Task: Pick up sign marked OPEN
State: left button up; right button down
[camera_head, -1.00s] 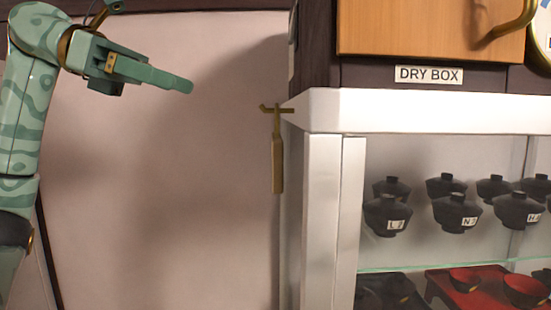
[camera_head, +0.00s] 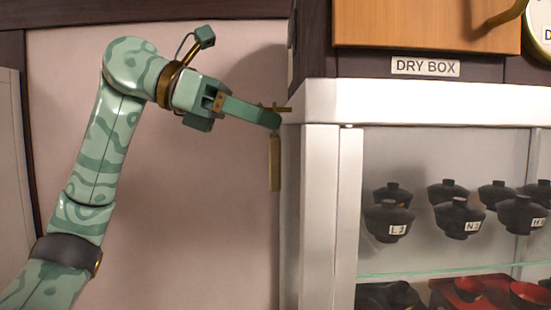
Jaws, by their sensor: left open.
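A narrow brass-coloured plate (camera_head: 275,165) hangs from a hook (camera_head: 284,109) at the left side of the white cabinet. It is seen nearly edge-on, and no lettering shows, so I cannot read whether it is the sign marked OPEN. My left gripper (camera_head: 272,119) reaches in from the left. It is open, with its fingertip at the hook, just above the plate and overlapping its top in the picture. One finger hides the other, and I cannot tell whether it touches the plate. My right gripper is not in view.
The white cabinet (camera_head: 320,103) stands close to the right of the plate, with several lidded black bowls (camera_head: 388,221) on its glass shelf. A wooden box (camera_head: 425,25) above it has a DRY BOX label (camera_head: 425,67). The wall left of the cabinet is bare.

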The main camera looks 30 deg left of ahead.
pick_arm(q)
jog(key=shift+s+a, duration=0.1)
jog(key=c, duration=0.5)
grip_shut()
jog(key=shift+r, duration=0.1)
